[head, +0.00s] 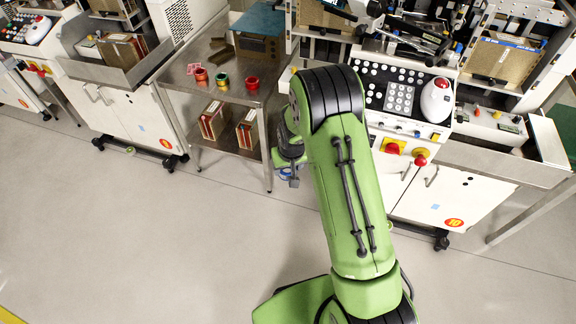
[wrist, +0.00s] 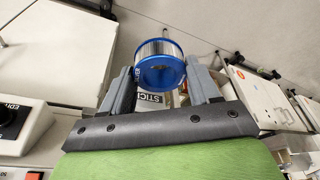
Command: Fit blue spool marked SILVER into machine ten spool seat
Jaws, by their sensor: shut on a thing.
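My gripper (wrist: 160,72) is shut on the blue spool (wrist: 160,50), which sits between the two grey fingers in the wrist view. Machine ten (head: 440,196), with an orange 10 label, stands to the right. I cannot make out its spool seat; my arm covers part of the machine.
Another machine (head: 130,110) stands left. The floor (head: 130,230) in front is clear.

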